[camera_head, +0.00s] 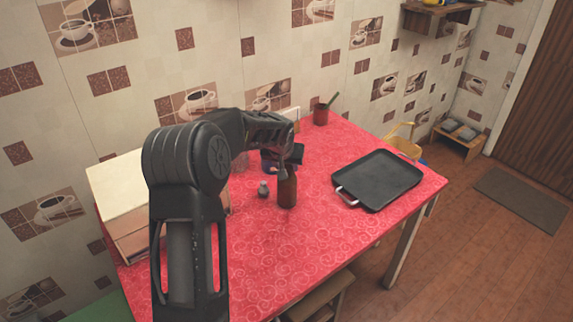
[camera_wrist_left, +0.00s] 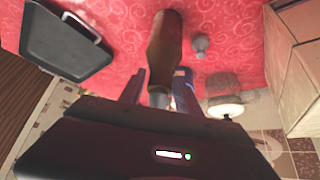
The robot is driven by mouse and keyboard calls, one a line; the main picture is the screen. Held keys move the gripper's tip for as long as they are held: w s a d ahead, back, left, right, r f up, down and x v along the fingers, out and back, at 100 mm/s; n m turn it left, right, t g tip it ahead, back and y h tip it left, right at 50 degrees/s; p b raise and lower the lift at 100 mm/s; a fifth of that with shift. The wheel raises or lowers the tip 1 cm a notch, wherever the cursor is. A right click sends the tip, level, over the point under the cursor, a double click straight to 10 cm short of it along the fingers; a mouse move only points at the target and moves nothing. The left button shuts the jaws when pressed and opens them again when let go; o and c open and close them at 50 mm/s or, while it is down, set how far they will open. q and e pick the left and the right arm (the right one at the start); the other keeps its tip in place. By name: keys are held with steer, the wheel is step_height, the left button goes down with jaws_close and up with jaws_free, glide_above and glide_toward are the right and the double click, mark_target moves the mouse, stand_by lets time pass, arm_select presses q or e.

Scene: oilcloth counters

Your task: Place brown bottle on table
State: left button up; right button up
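The brown bottle (camera_head: 288,190) is upright on the red-clothed table (camera_head: 330,225), and its base appears to touch the cloth. In the left wrist view the bottle (camera_wrist_left: 164,45) extends away from the gripper, its grey top between the fingers. My left gripper (camera_head: 284,160) is above the bottle, reaching over the table. The wrist view shows its fingers (camera_wrist_left: 160,84) apart, one on each side of the bottle's neck, with gaps visible. The far finger's contact is partly hidden in the head view. My right gripper is in neither view.
A small grey shaker (camera_head: 263,189) stands just left of the bottle. A black tray (camera_head: 378,180) lies to the right. A dark red cup (camera_head: 321,115) stands at the back, and a box (camera_head: 120,190) at the left. The front middle of the cloth is clear.

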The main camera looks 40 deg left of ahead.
arm_select(q)
steer(key=o, duration=0.3)
steer(key=shift+o, duration=0.2)
steer(key=shift+r, duration=0.1)
steer(key=shift+s+d+r, duration=0.1)
steer(key=shift+r, duration=0.05)
steer(key=b+v, duration=0.1)
steer(key=v, duration=1)
steer(key=shift+r+b, duration=0.25)
steer(key=shift+b, duration=0.15)
steer(key=shift+s+d, duration=0.1)
steer(key=shift+s, duration=0.05)
